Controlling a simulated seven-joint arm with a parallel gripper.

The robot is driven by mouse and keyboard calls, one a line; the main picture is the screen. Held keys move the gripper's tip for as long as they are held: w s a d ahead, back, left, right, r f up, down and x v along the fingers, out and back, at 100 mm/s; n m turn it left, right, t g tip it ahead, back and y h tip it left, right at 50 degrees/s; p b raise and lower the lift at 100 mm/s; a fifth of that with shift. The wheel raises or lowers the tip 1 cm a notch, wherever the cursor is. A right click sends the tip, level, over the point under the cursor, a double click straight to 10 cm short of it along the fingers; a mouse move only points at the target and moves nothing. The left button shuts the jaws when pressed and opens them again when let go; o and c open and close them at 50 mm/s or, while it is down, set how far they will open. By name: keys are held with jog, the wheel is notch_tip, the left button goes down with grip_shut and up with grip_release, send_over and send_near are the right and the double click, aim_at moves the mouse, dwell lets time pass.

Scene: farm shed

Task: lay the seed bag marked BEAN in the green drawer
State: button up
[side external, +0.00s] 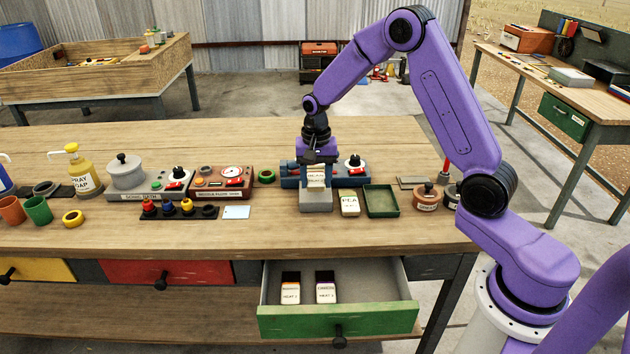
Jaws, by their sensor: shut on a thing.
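The seed bag marked BEAN (316,180) is a small pale packet standing upright at a grey block-like stand (316,204) on the bench. My gripper (316,168) points down and is shut on the top of the bag. Whether the bag still touches the stand is hard to tell. The green drawer (375,320) is pulled open at the bench front, lower right of the gripper. Two small labelled packets (290,293) lie in its left part; its right part is bare.
A second pale bag (350,204) and a green tray (381,201) are right of the stand. A blue-grey device (352,172) stands behind. Left are a brown device (222,182) and a row of coloured knobs (180,211). The yellow (35,271) and red (165,272) drawers are shut.

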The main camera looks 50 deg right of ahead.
jog(key=shift+r, duration=1.5)
jog(key=shift+s+a, duration=0.1)
